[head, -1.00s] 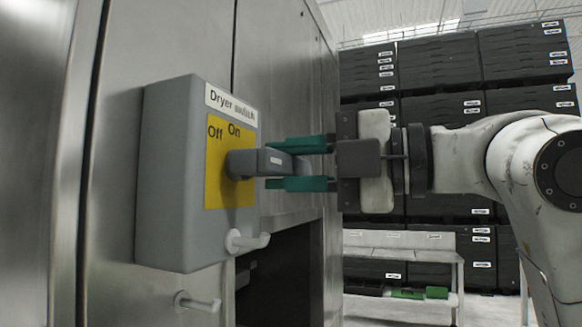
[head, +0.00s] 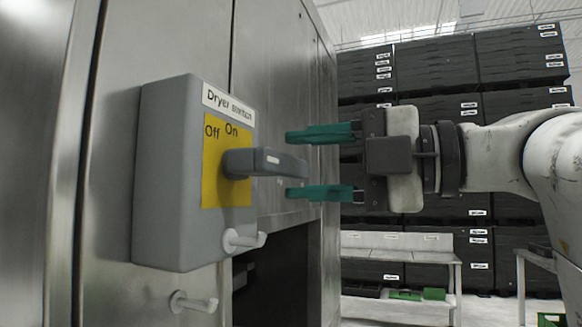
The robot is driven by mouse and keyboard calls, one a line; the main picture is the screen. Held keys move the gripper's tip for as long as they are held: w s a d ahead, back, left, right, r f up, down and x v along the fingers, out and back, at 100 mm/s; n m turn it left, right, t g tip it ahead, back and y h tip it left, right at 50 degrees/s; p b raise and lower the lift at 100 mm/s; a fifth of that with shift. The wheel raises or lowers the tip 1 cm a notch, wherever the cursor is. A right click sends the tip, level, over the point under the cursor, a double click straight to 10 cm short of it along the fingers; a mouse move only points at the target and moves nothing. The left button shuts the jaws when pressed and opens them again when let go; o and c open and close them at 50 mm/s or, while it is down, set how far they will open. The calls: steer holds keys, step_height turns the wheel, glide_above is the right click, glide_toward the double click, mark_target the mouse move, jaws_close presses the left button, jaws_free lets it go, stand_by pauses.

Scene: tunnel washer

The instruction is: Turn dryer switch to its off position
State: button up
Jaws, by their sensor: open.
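The dryer switch is a grey box (head: 168,175) on the metal wall, with a yellow plate (head: 213,185) marked "Off" at left and "On" at right. Its grey handle (head: 262,161) sticks out from the plate to the right. Whether it points to Off or On I cannot tell for sure from this angle. My gripper (head: 308,163) is to the right of the handle, with its green fingers wide apart. One finger is above and one below the level of the handle's free end. Neither finger appears to touch the handle.
White pegs stick out at the box's lower edge (head: 244,240) and on the wall below (head: 194,303). A dark opening (head: 273,275) is in the machine under the switch. Stacked black crates (head: 437,65) and a pale bench (head: 400,245) stand behind my arm.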

steer(key=v, duration=0.8)
steer(key=shift+b, duration=0.3)
steer(key=shift+s, duration=0.1)
